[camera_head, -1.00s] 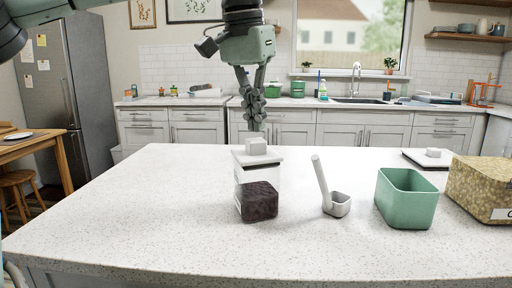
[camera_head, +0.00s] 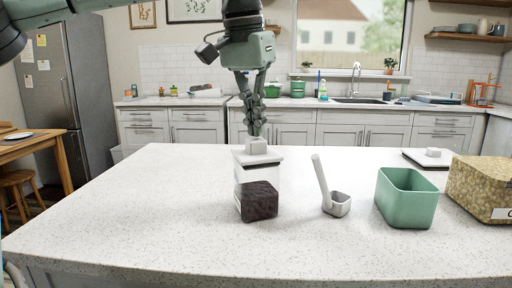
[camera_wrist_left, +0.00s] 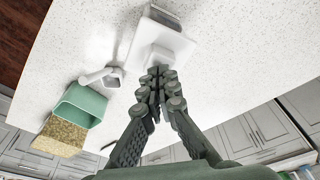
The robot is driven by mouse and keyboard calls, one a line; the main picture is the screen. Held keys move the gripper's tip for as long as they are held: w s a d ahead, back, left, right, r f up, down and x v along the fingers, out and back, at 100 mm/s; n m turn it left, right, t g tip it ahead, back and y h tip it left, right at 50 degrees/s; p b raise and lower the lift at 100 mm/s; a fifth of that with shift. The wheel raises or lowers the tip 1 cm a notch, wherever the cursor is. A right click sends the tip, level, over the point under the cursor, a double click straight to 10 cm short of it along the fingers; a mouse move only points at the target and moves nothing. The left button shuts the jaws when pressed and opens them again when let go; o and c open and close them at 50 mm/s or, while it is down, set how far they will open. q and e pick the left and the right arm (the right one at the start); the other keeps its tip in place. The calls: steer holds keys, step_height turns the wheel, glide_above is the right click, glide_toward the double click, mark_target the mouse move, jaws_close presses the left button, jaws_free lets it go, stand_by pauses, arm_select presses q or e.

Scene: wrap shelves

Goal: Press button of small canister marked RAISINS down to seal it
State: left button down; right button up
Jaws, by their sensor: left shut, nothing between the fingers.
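A small clear canister (camera_head: 257,189) with a white lid stands upright on the island, partly filled with dark contents. No RAISINS label is readable on it. A square white button (camera_head: 257,145) stands up from the middle of the lid. My left gripper (camera_head: 254,134) points down, shut and empty, with its fingertips at the top of the button; whether they touch it I cannot tell. In the left wrist view the fingertips (camera_wrist_left: 160,72) are close by the button (camera_wrist_left: 160,55) over the lid. My right gripper is not in view.
A grey scoop (camera_head: 336,204) and a green open bin (camera_head: 406,199) stand right of the canister. A larger canister of pale grains (camera_head: 478,187) is at the right edge, with a loose white lid (camera_head: 424,160) behind. The island's left side is clear.

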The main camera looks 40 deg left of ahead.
mark_target(255, 139)
arm_select(q)
steer(key=shift+f, duration=1.6)
steer(key=shift+r+p, duration=0.45)
steer(key=shift+r, duration=3.35)
